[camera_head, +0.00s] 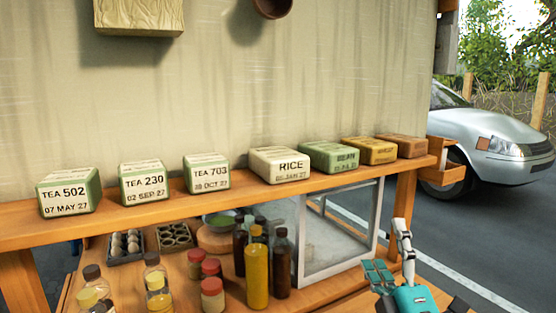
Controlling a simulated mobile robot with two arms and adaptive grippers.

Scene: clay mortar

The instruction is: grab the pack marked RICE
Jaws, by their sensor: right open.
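The pack marked RICE (281,165) is a cream block with dark lettering on the wooden shelf (240,207). It sits in the middle of a row of packs, with a green pack (329,157) close on its right. My right gripper (388,254) is at the lower right, below the shelf and to the right of the RICE pack. It is open, apart from the pack, with nothing seen between its fingers. My left gripper is not in the view.
TEA 502 (69,192), TEA 230 (144,183) and TEA 703 (207,174) stand left of the rice. A yellow pack (369,150) and a brown pack (403,146) stand right. Bottles (256,270) and a glass case (337,235) are below the shelf.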

